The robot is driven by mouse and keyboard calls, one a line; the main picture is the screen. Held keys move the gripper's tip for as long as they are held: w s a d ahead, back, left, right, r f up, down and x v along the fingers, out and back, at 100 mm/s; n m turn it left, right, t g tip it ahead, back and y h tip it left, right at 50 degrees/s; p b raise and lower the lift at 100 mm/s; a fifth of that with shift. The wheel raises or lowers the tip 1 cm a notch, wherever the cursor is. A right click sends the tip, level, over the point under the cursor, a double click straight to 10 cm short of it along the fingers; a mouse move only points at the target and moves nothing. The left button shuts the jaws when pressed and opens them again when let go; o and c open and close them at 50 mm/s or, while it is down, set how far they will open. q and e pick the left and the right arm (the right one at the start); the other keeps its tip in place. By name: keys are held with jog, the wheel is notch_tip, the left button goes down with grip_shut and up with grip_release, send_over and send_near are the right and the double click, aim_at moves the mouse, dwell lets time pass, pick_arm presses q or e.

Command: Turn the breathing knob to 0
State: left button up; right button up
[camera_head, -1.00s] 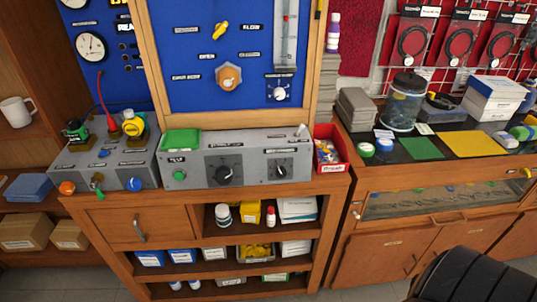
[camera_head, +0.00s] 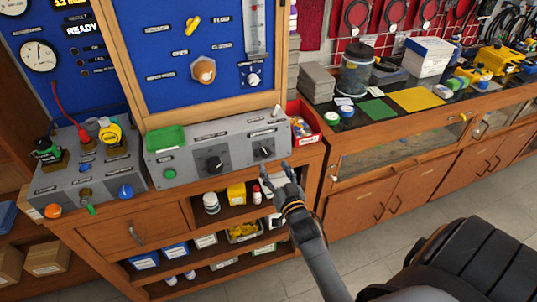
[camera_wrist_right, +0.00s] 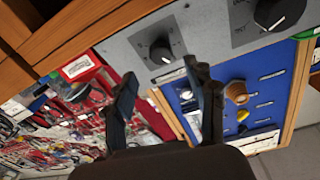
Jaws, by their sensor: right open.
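A grey control box (camera_head: 188,161) stands on the wooden cabinet. Its front has a large black knob (camera_head: 214,163) near the middle and a smaller black knob (camera_head: 265,152) at the right. The labels are too small to read, so I cannot tell which is the breathing knob. My right gripper (camera_head: 277,175) is open and empty, just below and in front of the smaller knob. In the right wrist view, the smaller knob (camera_wrist_right: 160,52) is beyond the spread fingertips of the right gripper (camera_wrist_right: 163,85), apart from them. The large knob (camera_wrist_right: 280,12) is at the upper right there. My left gripper is not in view.
A sloped grey box (camera_head: 88,172) with valves is at the left. The blue panel (camera_head: 165,70) rises behind. Open floor lies in front.

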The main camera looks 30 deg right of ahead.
aim_at(267, 154)
jog(key=x, duration=0.6)
jog(key=shift+c, duration=0.4)
jog(key=c, duration=1.1)
